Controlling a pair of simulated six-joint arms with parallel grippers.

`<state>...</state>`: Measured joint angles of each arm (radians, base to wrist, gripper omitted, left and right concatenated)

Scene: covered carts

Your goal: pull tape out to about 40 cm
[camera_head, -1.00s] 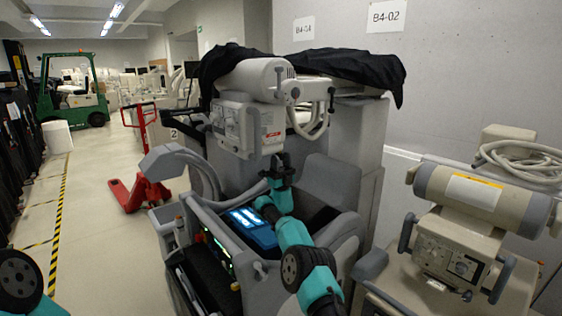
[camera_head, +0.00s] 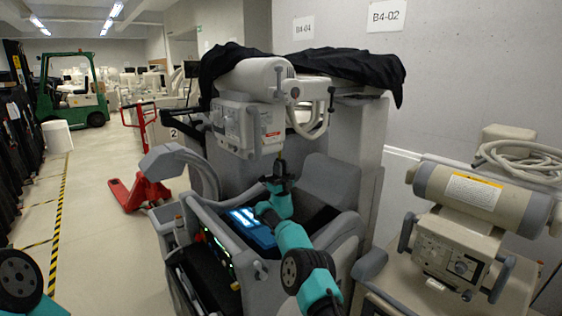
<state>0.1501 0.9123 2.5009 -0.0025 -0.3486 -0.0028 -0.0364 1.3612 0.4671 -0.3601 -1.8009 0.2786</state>
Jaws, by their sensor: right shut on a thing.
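A grey-white X-ray head (camera_head: 245,127) with a boxy housing hangs on the covered cart. My right gripper (camera_head: 280,178) is below the right part of that housing, shut on the end of the tape (camera_head: 281,159). The tape shows as a short, thin, dark yellowish strip running down from the housing's underside to the jaws. It is small, and its markings cannot be read. Of my left arm only a teal link shows in the lower left corner; its gripper is out of view.
Below my right gripper is the cart's body with a lit blue screen (camera_head: 250,228). A black cover (camera_head: 345,68) lies over its top. A second cart with a beige cylinder head (camera_head: 474,192) stands at the right. A red pallet jack (camera_head: 139,190) stands on the left floor.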

